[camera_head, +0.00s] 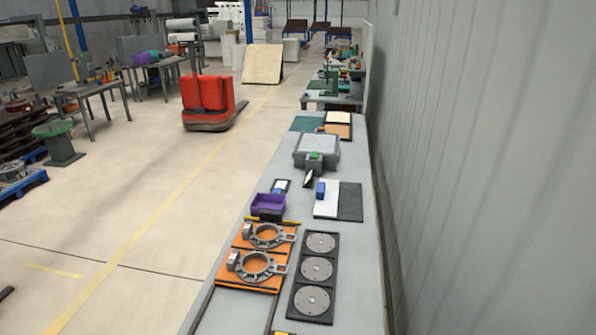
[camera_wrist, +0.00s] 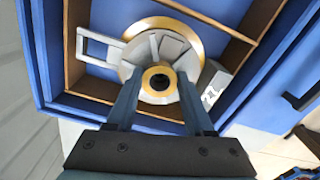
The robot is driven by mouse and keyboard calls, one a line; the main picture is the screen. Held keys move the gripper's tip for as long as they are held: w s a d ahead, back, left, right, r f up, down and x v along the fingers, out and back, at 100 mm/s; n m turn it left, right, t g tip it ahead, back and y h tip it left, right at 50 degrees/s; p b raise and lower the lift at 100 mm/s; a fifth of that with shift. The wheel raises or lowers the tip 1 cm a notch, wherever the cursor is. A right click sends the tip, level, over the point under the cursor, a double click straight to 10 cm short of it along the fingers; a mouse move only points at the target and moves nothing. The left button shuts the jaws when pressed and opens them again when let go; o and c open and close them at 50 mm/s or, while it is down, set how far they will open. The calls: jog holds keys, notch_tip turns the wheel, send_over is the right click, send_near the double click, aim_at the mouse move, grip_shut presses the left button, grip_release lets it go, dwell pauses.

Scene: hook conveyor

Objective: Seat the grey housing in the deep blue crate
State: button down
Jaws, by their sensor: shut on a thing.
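The grey housing (camera_wrist: 150,45) is a ribbed round body with a brass-coloured centre bore and rim, a rectangular loop handle at its left and a block at its right. My gripper (camera_wrist: 160,82) is shut on it near the central hub. The deep blue crate (camera_wrist: 36,60) lies around and below it in the wrist view, with brown partition walls inside. The housing shows within the crate's outline, close to a partition; how deep it sits cannot be told. My fingers hide part of its near side. Neither my gripper nor the crate shows in the head view.
In the head view a long grey bench (camera_head: 352,260) runs along the wall. It carries orange fixtures (camera_head: 228,268) with grey rings, a black tray of discs (camera_head: 296,287) and a purple bin (camera_head: 268,203). A red pallet truck (camera_head: 208,100) stands on the open floor.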

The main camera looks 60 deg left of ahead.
jog(key=shift+f+b, duration=0.6)
jog(key=shift+f, duration=0.3)
jog(key=shift+c, duration=1)
grip_release()
notch_tip(320, 180, up, 13)
jog(key=b, duration=0.1)
